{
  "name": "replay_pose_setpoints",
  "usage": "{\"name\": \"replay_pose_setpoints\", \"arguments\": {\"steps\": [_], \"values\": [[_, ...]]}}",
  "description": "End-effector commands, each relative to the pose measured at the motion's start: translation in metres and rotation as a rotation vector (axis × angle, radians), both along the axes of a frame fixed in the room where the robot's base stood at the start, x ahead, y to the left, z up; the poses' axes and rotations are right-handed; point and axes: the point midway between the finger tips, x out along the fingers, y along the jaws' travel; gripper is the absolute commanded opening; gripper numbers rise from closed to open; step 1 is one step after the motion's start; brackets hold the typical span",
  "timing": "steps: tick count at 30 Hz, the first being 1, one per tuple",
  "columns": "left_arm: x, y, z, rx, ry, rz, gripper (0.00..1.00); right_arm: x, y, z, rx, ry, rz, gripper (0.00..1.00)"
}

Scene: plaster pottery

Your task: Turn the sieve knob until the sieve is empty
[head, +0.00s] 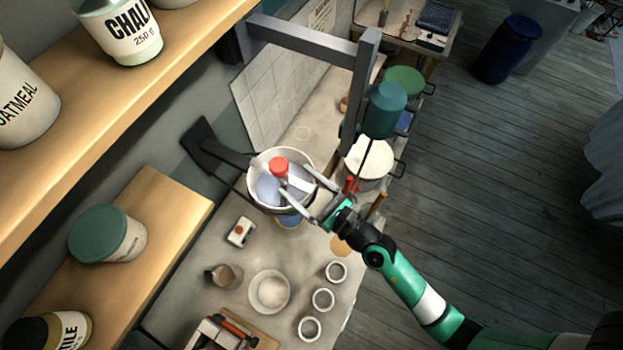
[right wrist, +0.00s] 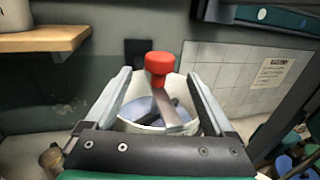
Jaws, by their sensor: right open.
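The sieve (head: 262,160) is a pale round bowl on a dark bracket above the workbench. Its red knob (head: 279,164) stands up on a crank over the bowl. In the right wrist view the red knob (right wrist: 159,64) is near the middle, with the sieve (right wrist: 135,122) behind it. My right gripper (head: 296,178) is open, its two fingers reaching over the sieve's rim, one on each side of the knob in the wrist view. I see no contact with the knob. How much is left inside the sieve is hard to tell. My left gripper is out of view.
A grey post frame (head: 365,90) stands just behind the sieve. A white bucket (head: 370,160) is to its right. Below on the bench are a bowl (head: 269,292), several small cups (head: 323,299) and a jug (head: 224,276). Shelves with jars (head: 108,234) fill the left.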

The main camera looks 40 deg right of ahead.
Motion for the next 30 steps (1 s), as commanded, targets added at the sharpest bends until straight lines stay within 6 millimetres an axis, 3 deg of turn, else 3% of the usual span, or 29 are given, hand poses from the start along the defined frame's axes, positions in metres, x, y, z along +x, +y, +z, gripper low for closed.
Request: {"name": "replay_pose_setpoints", "arguments": {"steps": [3,9,26,29,30], "values": [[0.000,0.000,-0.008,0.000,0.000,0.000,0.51,-0.025,-0.004,-0.004,0.001,0.002,-0.001,0.88],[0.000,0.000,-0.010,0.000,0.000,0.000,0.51,-0.043,-0.006,-0.001,0.000,0.000,0.000,0.88],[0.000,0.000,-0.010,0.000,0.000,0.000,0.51,-0.042,-0.006,0.002,0.000,-0.004,0.002,0.88],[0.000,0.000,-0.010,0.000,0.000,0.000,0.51,-0.029,-0.004,0.020,-0.001,-0.051,0.005,0.88],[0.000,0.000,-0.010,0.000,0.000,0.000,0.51,-0.019,-0.004,0.036,-0.001,-0.088,0.007,0.88]]}}
